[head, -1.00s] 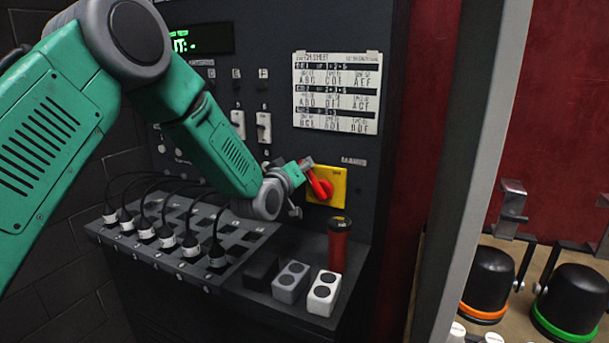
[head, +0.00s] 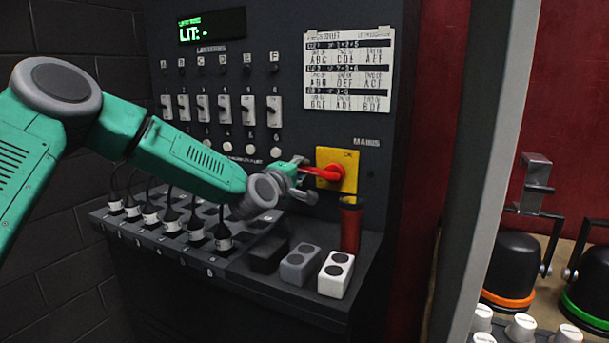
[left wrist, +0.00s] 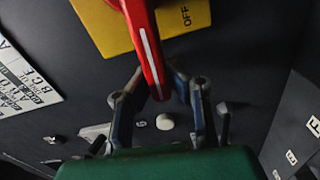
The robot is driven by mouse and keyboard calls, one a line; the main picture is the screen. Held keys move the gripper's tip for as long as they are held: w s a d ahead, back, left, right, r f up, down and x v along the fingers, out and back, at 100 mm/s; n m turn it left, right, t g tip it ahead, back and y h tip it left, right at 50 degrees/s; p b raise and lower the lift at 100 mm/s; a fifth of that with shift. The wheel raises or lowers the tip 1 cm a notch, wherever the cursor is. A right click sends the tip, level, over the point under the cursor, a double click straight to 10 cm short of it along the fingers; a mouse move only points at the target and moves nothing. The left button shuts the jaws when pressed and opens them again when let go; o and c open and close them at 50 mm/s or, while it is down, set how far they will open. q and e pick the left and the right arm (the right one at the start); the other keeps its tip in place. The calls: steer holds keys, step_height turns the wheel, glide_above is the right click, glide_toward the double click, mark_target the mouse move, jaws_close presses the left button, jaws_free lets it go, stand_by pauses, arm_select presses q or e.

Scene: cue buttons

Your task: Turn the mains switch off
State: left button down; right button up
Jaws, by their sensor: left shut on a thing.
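The mains switch is a red handle (head: 322,173) on a yellow plate (head: 350,158) at the right of the dark panel in the head view. The handle lies about level, pointing left. In the left wrist view, the handle (left wrist: 146,50) crosses the yellow plate (left wrist: 100,28), which bears the word OFF. My left gripper (head: 302,174) is at the handle's free end. In the left wrist view, its two fingers (left wrist: 157,84) close around the handle's tip, one on each side. My right gripper is in neither view.
A red cylinder (head: 351,226) stands on the ledge just below the switch. White (head: 336,274) and grey (head: 300,264) two-button blocks sit beside it. Plugs with black cables (head: 172,219) line the ledge under my left arm. A cue sheet (head: 348,70) hangs above the switch.

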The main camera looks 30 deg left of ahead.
arm_select(q)
steer(key=shift+s+f+n+b, duration=0.1)
steer(key=shift+f+n+b, duration=0.45)
steer(key=shift+f, duration=0.25)
steer(key=c, duration=1.5)
jaws_free()
steer(key=shift+a, duration=0.1)
steer(key=shift+a+r, duration=0.1)
steer(key=shift+s, duration=0.2)
steer(key=s, duration=1.1)
steer(key=shift+s+d, duration=0.3)
